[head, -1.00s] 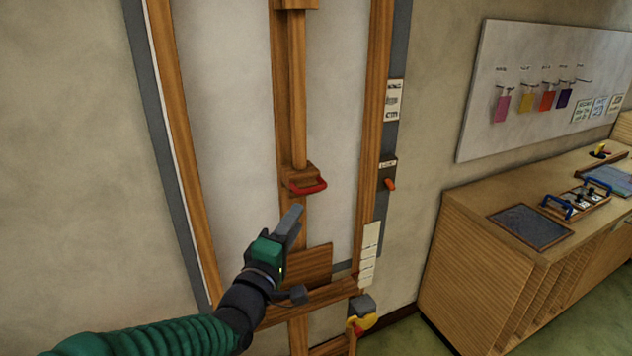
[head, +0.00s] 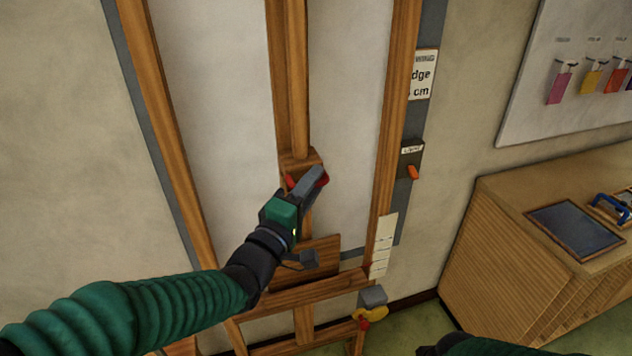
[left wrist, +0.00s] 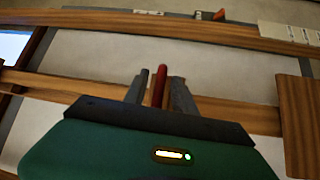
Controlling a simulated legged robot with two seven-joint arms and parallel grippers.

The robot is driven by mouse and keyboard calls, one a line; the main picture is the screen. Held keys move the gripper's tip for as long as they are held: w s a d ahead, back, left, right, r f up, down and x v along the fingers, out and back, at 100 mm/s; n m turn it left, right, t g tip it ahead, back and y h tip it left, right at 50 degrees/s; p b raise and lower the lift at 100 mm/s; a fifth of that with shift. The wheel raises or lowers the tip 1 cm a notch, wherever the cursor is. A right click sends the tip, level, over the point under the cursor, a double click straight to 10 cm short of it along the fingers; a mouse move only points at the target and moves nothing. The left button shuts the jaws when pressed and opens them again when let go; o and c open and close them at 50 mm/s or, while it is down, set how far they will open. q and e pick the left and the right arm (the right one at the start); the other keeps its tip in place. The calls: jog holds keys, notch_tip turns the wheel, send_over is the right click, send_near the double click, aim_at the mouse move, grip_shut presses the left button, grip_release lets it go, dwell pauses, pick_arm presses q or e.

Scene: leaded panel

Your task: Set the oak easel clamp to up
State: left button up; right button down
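The oak easel (head: 386,130) stands against the wall with a white panel (head: 215,95) behind its bars. Its clamp is a wooden block (head: 298,160) on the centre mast, with a red handle (head: 290,181). My left gripper (head: 316,178) is at this handle and hides most of it in the head view. In the left wrist view the red handle (left wrist: 158,86) stands between the two fingers, with a narrow gap on one side, so the gripper looks open around it. My right gripper is not in view; only a dark green part of my right arm shows at the bottom edge.
An orange lever (head: 412,172) sits on a dark box right of the easel. A yellow and red knob (head: 370,314) is low on the easel's right. A wooden cabinet (head: 510,240) stands at right, below a board with coloured tags (head: 559,88).

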pick_arm(q)
jog(key=shift+a, duration=0.65)
grip_shut()
jog(key=shift+d, duration=0.15)
jog(key=shift+d, duration=0.1)
